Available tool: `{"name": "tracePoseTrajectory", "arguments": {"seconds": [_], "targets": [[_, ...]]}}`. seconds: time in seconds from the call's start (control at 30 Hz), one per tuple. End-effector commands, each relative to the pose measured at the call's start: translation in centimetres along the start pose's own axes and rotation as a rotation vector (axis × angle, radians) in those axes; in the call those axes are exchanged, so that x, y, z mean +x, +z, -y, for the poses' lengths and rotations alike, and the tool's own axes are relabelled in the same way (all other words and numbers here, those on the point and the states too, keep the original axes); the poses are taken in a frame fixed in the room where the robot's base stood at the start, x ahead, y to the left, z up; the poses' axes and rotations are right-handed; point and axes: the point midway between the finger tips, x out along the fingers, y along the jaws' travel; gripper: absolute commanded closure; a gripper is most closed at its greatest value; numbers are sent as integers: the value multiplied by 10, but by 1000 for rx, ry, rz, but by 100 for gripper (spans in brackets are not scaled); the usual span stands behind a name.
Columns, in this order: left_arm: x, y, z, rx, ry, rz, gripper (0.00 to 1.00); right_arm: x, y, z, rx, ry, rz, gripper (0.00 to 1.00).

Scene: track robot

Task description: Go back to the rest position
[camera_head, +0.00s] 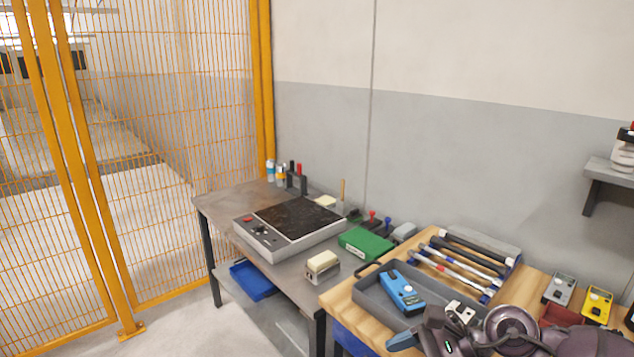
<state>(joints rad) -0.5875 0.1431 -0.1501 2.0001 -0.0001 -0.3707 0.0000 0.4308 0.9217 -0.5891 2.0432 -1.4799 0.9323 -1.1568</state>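One of my arms, dark grey-purple, reaches in at the bottom right edge, over the near part of the wooden bench (345,297). I take it for my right arm. Its gripper (412,338) is at the front of the grey tray (372,303), partly cut off by the lower picture edge. Whether its fingers are apart or closed is not clear. A blue handheld device (403,292) lies in the tray, just beyond the gripper and seemingly apart from it. My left gripper does not show.
A metal table (228,203) with a black-topped machine (297,222), a green box (366,244) and a cream box (323,264) adjoins the bench. An orange fence (95,180) stands left; a wall shelf (608,172) juts out right.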

Motion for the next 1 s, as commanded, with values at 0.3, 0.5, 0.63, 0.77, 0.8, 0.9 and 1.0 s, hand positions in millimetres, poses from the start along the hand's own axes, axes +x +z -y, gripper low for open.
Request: {"name": "tracePoseTrajectory", "arguments": {"seconds": [0.3,0.5,0.63,0.77,0.8,0.9,1.0], "targets": [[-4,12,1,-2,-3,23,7,-2,68,15,605,-335,624,26],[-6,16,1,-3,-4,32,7,-34,65,29,1046,-530,981,26],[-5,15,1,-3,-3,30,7,-58,42,29,1347,-654,1201,26],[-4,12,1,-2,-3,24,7,-77,9,19,1654,-782,1411,26],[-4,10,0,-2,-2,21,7,-82,-3,13,1749,-823,1473,26],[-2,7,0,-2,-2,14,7,-91,-34,-7,1985,-928,1623,26],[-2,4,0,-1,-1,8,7,-95,-64,-35,2219,-1042,1763,26]]}}
